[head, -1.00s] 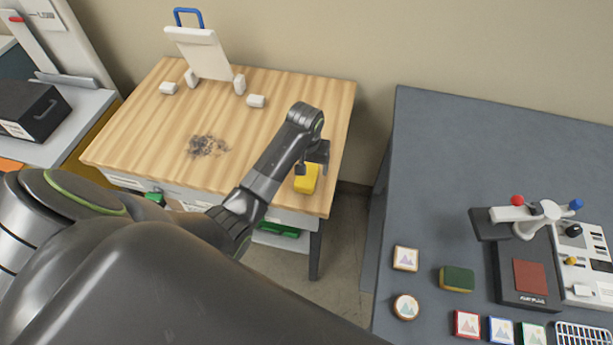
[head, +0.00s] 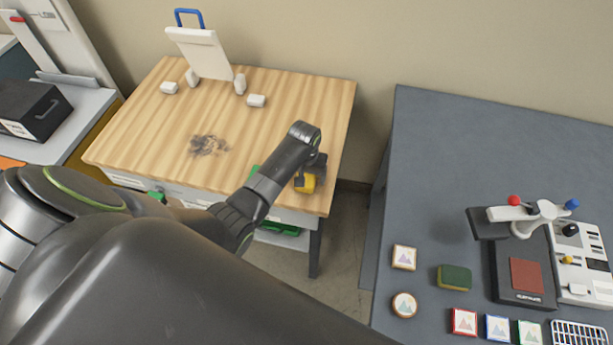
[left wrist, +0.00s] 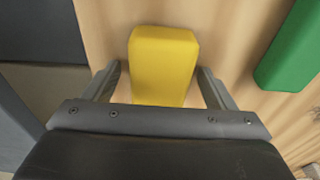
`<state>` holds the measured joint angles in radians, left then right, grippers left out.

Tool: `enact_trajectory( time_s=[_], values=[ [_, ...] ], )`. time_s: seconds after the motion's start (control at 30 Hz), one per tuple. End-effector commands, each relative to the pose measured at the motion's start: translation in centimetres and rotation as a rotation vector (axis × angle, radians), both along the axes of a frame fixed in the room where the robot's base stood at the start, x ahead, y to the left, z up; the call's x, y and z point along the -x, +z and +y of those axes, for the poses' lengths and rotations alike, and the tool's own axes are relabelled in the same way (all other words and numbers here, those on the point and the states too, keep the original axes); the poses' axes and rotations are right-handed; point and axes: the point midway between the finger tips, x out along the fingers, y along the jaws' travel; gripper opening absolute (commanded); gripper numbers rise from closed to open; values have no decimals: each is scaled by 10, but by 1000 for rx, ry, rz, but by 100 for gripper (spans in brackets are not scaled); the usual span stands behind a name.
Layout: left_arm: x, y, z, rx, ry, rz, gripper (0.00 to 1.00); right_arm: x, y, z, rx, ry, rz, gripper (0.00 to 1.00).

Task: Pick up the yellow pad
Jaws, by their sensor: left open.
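The yellow pad (head: 308,184) lies on the wooden table near its right front corner. In the head view my left gripper (head: 305,178) is over it and hides part of it. In the left wrist view the yellow pad (left wrist: 164,62) lies between the two open fingers (left wrist: 158,85), with a gap on each side. The fingers are not closed on it. My right gripper is not in view.
A green block (left wrist: 290,48) lies on the table beside the pad. A dark smudge (head: 208,145) marks the wooden table (head: 140,130). White pieces and a white stand (head: 203,52) are at the back. A grey table (head: 440,150) stands to the right, across a gap.

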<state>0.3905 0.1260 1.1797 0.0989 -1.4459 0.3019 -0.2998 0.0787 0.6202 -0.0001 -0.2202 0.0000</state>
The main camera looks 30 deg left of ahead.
Motion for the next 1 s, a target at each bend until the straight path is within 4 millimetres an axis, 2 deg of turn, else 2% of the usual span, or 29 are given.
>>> enact_trajectory(
  time_s=[0.07,0.37,0.7,0.87,1.0],
  values=[
    [0,0,0,0,0,0,70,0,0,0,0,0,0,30],
    [0,0,0,0,0,0,31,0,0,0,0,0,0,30],
    [-1,6,0,0,0,-3,30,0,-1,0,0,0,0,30],
    [-1,27,0,0,0,-5,30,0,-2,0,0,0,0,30],
    [-1,51,0,1,0,-5,30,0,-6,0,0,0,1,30]
  ],
)
